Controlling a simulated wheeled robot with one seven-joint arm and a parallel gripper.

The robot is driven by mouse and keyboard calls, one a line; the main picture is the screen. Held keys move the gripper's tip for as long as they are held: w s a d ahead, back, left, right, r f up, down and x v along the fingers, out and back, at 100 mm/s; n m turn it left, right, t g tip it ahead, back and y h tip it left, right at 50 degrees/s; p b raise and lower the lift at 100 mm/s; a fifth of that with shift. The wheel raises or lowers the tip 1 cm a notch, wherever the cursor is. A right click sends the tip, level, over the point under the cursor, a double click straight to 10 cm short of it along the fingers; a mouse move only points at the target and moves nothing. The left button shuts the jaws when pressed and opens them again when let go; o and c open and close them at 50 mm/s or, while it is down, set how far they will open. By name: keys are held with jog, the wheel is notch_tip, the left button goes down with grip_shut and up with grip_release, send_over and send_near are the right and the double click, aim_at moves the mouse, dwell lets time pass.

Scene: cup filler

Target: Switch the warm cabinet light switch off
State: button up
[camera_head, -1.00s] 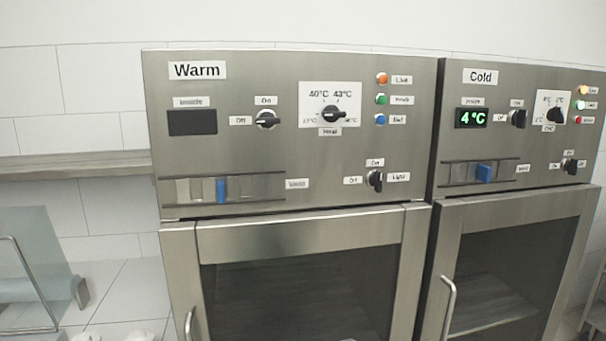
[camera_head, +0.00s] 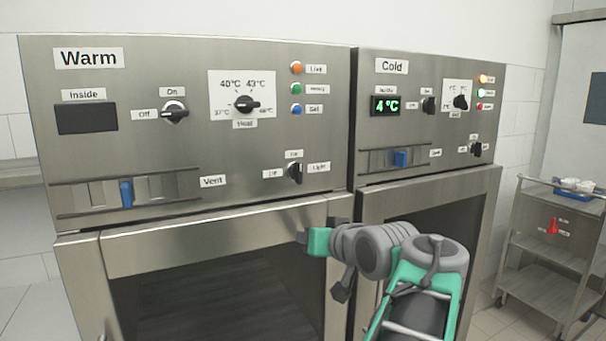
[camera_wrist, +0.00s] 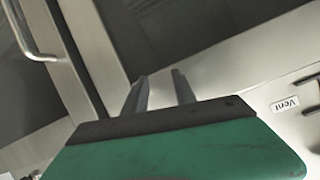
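The light switch (camera_head: 294,172) is a black knob on the Warm cabinet's front panel (camera_head: 225,150), low on its right side. It has a label above it, an Off label at its left and a Light label at its right. The knob looks upright, towards the label above, and nothing touches it. My gripper (camera_wrist: 158,85), green with grey fingers, is open and empty; its fingers stand apart in the wrist view. In the head view my gripper (camera_head: 308,238) is below the switch, in front of the cabinet's upper door frame. The switch does not show in the wrist view.
The Warm panel also has an On/Off knob (camera_head: 174,111), a Heat dial (camera_head: 246,104) and a blue Vent slider (camera_head: 126,193). The Cold cabinet (camera_head: 420,150) stands at the right with similar controls. A metal trolley (camera_head: 540,245) stands further right.

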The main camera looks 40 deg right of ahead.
aim_at(301, 169)
jog(key=s+a+r+n+t, duration=0.1)
jog(key=s+r+t, duration=0.1)
jog(key=r, duration=0.5)
jog(key=s+a+r+n+t, duration=0.1)
jog(key=r+n+t, duration=0.1)
jog(key=r, duration=0.5)
jog(key=shift+h, duration=0.4)
jog(key=p+x, duration=0.2)
jog(key=x, duration=0.5)
jog(key=shift+w+d+p, duration=0.15)
jog(key=shift+d+p, duration=0.05)
jog(key=shift+p, duration=0.1)
jog(key=shift+c, duration=0.4)
grip_shut()
